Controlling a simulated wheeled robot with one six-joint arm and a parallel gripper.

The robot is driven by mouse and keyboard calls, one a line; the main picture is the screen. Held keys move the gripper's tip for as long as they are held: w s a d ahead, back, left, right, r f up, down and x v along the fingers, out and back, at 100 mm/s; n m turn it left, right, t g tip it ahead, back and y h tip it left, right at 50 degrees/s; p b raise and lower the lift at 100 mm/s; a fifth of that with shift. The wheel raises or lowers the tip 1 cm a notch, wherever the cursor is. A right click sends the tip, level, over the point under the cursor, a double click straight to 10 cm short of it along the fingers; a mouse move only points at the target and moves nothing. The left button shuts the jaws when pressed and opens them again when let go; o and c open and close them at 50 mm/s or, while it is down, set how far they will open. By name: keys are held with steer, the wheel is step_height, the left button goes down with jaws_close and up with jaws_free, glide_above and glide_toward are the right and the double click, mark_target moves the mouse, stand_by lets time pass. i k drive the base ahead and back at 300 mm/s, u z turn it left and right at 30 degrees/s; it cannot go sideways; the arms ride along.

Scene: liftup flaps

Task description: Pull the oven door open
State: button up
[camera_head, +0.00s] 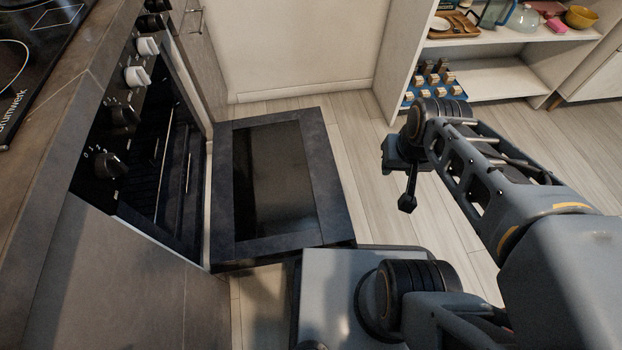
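The oven door (222,190), a dark frame around a glass panel, is swung down and lies roughly level, out from the oven front. The oven (125,135) stands at the left, with black and silver knobs on its panel and its dark cavity (180,170) partly visible behind the door's hinge side. My gripper (407,200) is to the right of the door, apart from its outer edge and pointing downward. It holds nothing that I can see. Its fingers are seen edge-on, so their opening is unclear.
A cooktop (40,40) and counter are at the upper left. A white shelf unit (495,75) with a tray, jug, bowl and small jars stands at the back right. Wooden floor (345,140) is clear between the door and the shelf. My base is close to the door's near edge.

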mark_target(277, 192)
steer(key=u, duration=1.6)
steer(key=k, duration=0.95)
steer(key=z, duration=0.45)
steer(key=i, duration=0.95)
